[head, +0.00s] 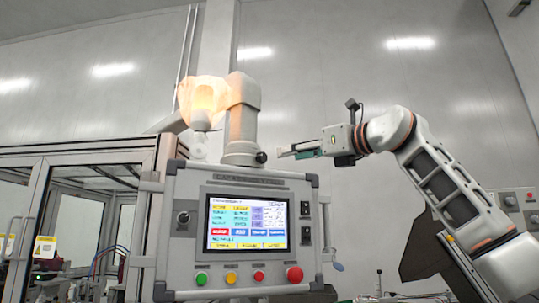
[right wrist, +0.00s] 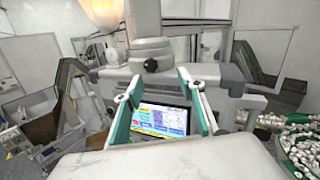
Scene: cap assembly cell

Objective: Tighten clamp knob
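The clamp knob (head: 261,157) is small and black. It sits on the pale collar (head: 241,152) at the foot of the post above the control panel. In the right wrist view the knob (right wrist: 151,65) shows just beyond the fingertips, roughly between them. My right gripper (head: 283,153) comes in from the right with its fingers pointing left at the knob, a small gap away. In the right wrist view its two green fingers (right wrist: 160,78) are spread apart with nothing between them. My left gripper is in neither view.
The control panel (head: 184,259) with a lit screen (head: 246,224) and several coloured buttons hangs just below the knob. A glowing lamp (head: 203,97) is above left. A framed glass enclosure (head: 90,160) stands at left. A conveyor of bottles (right wrist: 300,145) shows at lower right in the wrist view.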

